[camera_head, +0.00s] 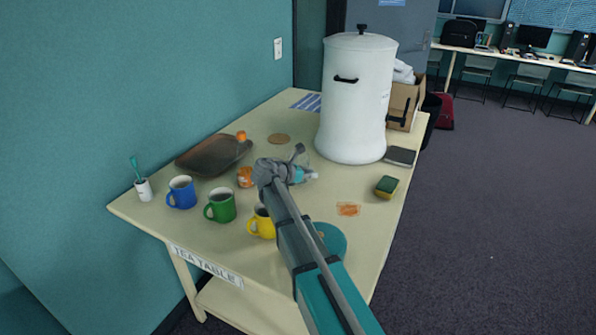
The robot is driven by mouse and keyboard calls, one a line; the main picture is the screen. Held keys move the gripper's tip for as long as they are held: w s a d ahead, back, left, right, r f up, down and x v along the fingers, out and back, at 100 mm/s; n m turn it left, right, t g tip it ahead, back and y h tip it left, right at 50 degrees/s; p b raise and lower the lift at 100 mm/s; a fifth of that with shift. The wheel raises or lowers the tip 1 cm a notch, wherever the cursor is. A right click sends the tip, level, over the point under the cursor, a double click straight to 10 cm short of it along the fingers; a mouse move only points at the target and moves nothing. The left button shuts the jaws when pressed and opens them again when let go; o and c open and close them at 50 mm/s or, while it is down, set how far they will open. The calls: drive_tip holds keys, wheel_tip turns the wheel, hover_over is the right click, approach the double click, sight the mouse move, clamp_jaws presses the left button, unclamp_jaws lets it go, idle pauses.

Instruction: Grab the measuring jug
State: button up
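My gripper (300,168) is over the middle of the tea table (170,222), in front of the white urn. My arm reaches up to it from the lower right and hides part of the tabletop. A faint clear outline (314,157) shows just beyond the gripper. It may be the measuring jug, but it is mostly hidden and I cannot make out its shape. I cannot tell whether the fingers are open or touch anything.
A tall white urn (352,110) stands behind. Blue (181,193), green (220,207) and yellow (261,224) mugs line the front left. A brown dish (210,156) lies behind them. A sponge (387,187) is at the right. A teal disc (333,240) is partly behind my arm.

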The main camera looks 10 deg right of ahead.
sight(310, 167)
clamp_jaws()
drive_tip(key=shift+r+p, duration=0.3)
idle(0.5)
drive_tip(key=shift+r+p, duration=1.3)
drive_tip(key=s+a+r+p, duration=0.3)
drive_tip(key=s+r+p, duration=0.6)
drive_tip(key=s, duration=0.4)
drive_tip(key=shift+s+r+p, duration=0.2)
drive_tip(key=shift+r+p, duration=0.15)
drive_tip(key=shift+s+a, duration=0.1)
idle(0.7)
